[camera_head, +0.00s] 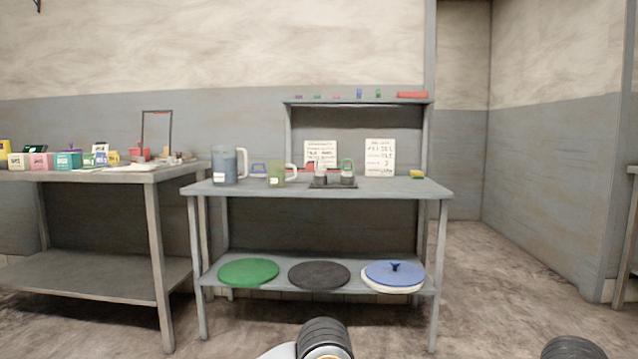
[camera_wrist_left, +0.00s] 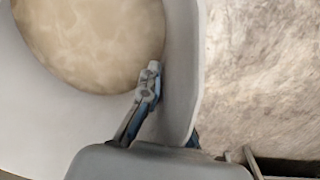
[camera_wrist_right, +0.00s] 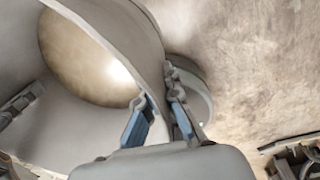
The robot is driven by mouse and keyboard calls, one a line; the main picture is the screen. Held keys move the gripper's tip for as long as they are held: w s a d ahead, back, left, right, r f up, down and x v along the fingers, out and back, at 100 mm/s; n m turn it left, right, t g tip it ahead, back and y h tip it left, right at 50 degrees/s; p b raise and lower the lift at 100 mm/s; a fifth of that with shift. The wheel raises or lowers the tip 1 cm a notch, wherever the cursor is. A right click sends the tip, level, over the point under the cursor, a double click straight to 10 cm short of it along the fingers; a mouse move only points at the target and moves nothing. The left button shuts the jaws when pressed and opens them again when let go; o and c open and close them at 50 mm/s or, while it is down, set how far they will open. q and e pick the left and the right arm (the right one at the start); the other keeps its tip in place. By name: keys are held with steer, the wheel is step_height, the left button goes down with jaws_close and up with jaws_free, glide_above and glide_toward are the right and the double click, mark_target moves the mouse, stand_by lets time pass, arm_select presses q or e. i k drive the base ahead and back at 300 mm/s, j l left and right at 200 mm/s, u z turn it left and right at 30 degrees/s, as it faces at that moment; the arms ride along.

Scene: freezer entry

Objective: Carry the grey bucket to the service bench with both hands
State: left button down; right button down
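The grey bucket fills much of the left wrist view (camera_wrist_left: 183,50) and right wrist view (camera_wrist_right: 125,32). It is open at the top, with a pale round area inside. My left gripper (camera_wrist_left: 168,95) has one finger inside the wall; the other is mostly hidden outside it. My right gripper (camera_wrist_right: 156,90) has a finger on each side of the wall. Both look shut on the bucket. Neither gripper nor the bucket shows in the head view. A grey bench (camera_head: 440,190), seemingly the service bench, stands ahead with its top partly clear toward the right.
A crowded table (camera_head: 140,175) stands left. Floor shows to the right.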

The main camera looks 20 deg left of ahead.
mark_target(401, 185)
steer(key=i+j, duration=0.15)
steer(key=i, duration=0.45)
steer(key=i+j, duration=0.2)
steer(key=i, duration=0.35)
steer(key=i+j, duration=0.15)
steer(key=i, duration=0.45)
steer(key=i+j, duration=0.15)
steer(key=i, duration=0.4)
